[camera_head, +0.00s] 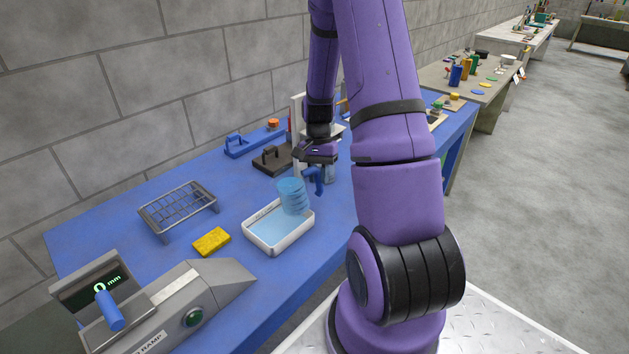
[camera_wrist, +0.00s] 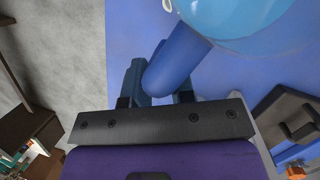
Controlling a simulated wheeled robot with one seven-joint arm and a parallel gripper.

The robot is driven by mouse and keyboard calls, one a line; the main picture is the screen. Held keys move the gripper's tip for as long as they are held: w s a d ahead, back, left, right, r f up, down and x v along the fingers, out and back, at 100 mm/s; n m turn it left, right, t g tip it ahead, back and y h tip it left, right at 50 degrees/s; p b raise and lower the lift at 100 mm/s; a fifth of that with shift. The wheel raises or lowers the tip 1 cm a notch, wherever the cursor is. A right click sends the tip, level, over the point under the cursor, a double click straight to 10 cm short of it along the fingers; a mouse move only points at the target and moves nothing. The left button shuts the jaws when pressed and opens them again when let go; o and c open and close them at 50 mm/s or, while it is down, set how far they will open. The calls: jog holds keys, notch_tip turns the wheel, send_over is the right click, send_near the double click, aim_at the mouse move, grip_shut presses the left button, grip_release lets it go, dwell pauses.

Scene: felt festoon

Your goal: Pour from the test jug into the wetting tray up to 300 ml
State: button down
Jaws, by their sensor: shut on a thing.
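The test jug (camera_head: 292,196) is a translucent blue vessel with a blue handle (camera_head: 313,180). It stands over the wetting tray (camera_head: 250,246), a white rectangular tray with light blue liquid in it, near the table's front edge. My gripper (camera_wrist: 158,92) is shut on the jug's handle; the jug (camera_wrist: 235,18) shows at the top of the wrist view. In the head view the jug looks nearly upright, perhaps slightly tilted, at the tray's back right. I cannot tell whether liquid is flowing, and no level mark is readable.
A yellow sponge (camera_head: 211,242) and a wire rack (camera_head: 178,208) lie left of the tray. A grey device (camera_head: 165,305) with a green button and a display reading 0 mm stands at the front left. Dark and blue handled blocks (camera_head: 272,158) sit behind.

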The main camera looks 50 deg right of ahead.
jog(key=shift+r+h, duration=0.6)
jog(key=shift+d+r+g+h, duration=0.1)
jog(key=shift+r+g+h, duration=0.3)
jog(key=shift+r+h, duration=0.15)
jog(key=shift+r, duration=0.2)
jog(key=shift+r+m+g+h, duration=0.3)
jog(key=shift+r+h, duration=0.4)
jog(key=shift+h, duration=0.35)
jog(key=shift+a, duration=0.2)
jog(key=shift+r+h, duration=0.2)
jog(key=shift+h, duration=0.2)
jog(key=shift+w+a, duration=0.1)
jog(key=shift+a, duration=0.05)
